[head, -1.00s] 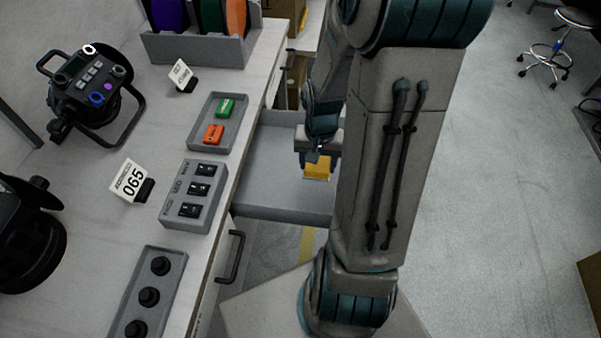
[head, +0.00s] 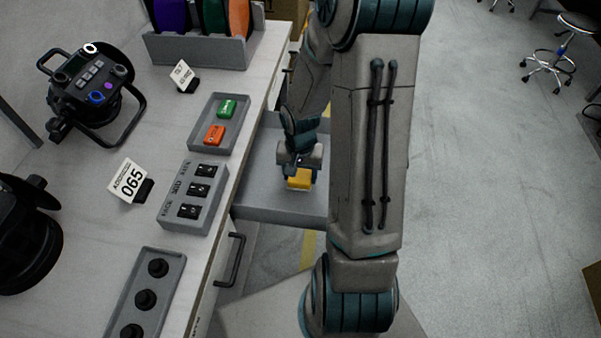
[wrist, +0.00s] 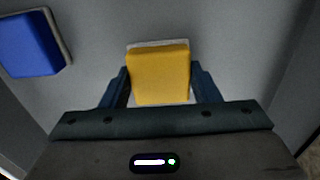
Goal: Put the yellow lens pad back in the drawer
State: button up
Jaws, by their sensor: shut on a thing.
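The yellow lens pad (head: 299,180) is between the fingers of my gripper (head: 300,170), over the open grey drawer (head: 262,196) in the head view. In the wrist view the yellow pad (wrist: 158,73) sits between the two dark blue fingers of my gripper (wrist: 160,84), with a pale edge showing around it. My gripper is shut on the pad. The drawer floor (wrist: 225,40) lies beneath it; I cannot tell whether the pad touches it. A blue pad (wrist: 30,45) in a grey holder shows at upper left in the wrist view.
My arm hides part of the drawer's right side.

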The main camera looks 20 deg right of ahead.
jog(key=shift+f, duration=0.2)
jog(key=o, duration=1)
jog(key=shift+c, duration=0.2)
jog(key=shift+r, duration=0.2)
notch_tip(320, 180, up, 11)
jog(key=p, duration=0.2)
notch_tip(320, 180, up, 8)
jog(key=n+t, duration=0.1)
jog(key=n, duration=0.2)
send_over(300, 175)
jog(key=s+a, duration=0.4)
jog(key=s+a+r+n+t, duration=0.1)
jog(key=s+a+r+n, duration=0.2)
jog(key=s, duration=0.4)
jog(key=shift+s+a+r+n, duration=0.15)
jog(key=shift+a+r+n, duration=0.3)
jog(key=shift+r, duration=0.4)
